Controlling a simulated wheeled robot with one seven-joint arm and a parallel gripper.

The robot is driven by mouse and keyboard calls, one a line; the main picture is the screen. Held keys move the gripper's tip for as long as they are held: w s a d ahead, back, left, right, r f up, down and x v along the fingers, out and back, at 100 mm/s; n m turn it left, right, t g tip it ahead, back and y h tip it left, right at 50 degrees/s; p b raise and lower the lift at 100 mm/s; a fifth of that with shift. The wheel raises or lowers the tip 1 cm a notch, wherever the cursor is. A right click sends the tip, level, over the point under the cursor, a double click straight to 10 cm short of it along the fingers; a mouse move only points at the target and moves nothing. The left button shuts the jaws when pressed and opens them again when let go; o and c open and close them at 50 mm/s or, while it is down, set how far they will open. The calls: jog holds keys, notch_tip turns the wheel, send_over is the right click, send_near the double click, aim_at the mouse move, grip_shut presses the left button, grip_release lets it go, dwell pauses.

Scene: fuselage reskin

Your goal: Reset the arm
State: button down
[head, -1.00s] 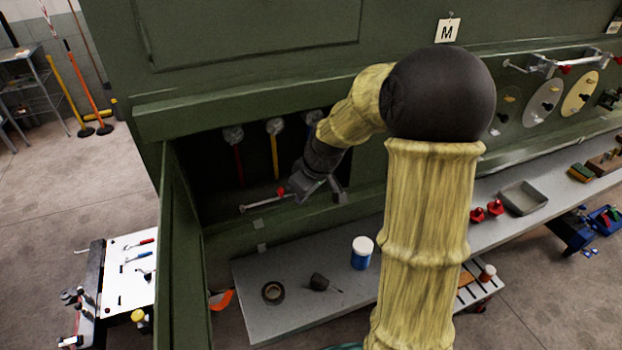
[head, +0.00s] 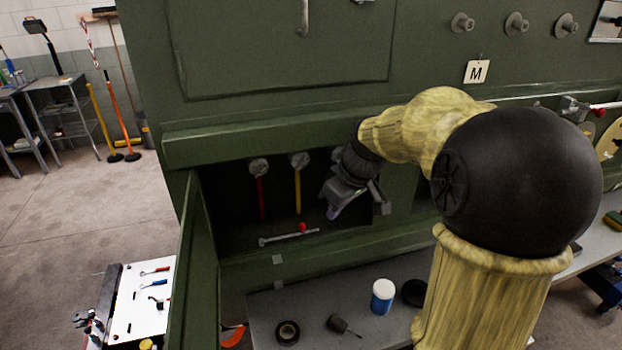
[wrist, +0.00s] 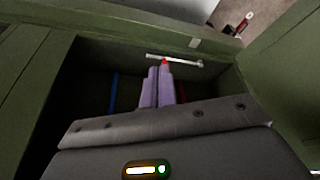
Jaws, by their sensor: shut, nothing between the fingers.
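My gripper (head: 336,212) is in front of the open bay in the green fuselage panel, at the bay's right side. Its fingers are shut with nothing between them; the wrist view shows them as two pale purple fingers (wrist: 158,84) side by side. A silver bar with a red knob (head: 289,237) lies at the bottom of the bay, left of and below my gripper. In the wrist view the bar (wrist: 182,62) appears just beyond the fingertips; I cannot tell the gap. My arm hides the bay's right end.
A red rod (head: 261,197) and a yellow rod (head: 298,190) hang inside the bay. An open green door (head: 196,270) stands at its left. A grey shelf (head: 310,310) below carries a tape roll (head: 287,332) and a blue-white can (head: 382,296). A tool cart (head: 140,305) stands lower left.

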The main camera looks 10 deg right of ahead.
jog(key=s+a+f+m+h, duration=0.1)
jog(key=s+a+f+m, duration=0.1)
jog(key=s+f, duration=0.4)
jog(key=s+a+f+m+g+h, duration=0.1)
jog(key=s+a+f+m, duration=0.1)
jog(key=s+f+m, duration=0.2)
jog(key=s+f, duration=0.2)
jog(key=s, duration=0.2)
jog(key=shift+s+f, duration=0.15)
jog(key=shift+s, duration=0.2)
jog(key=shift+d, duration=0.1)
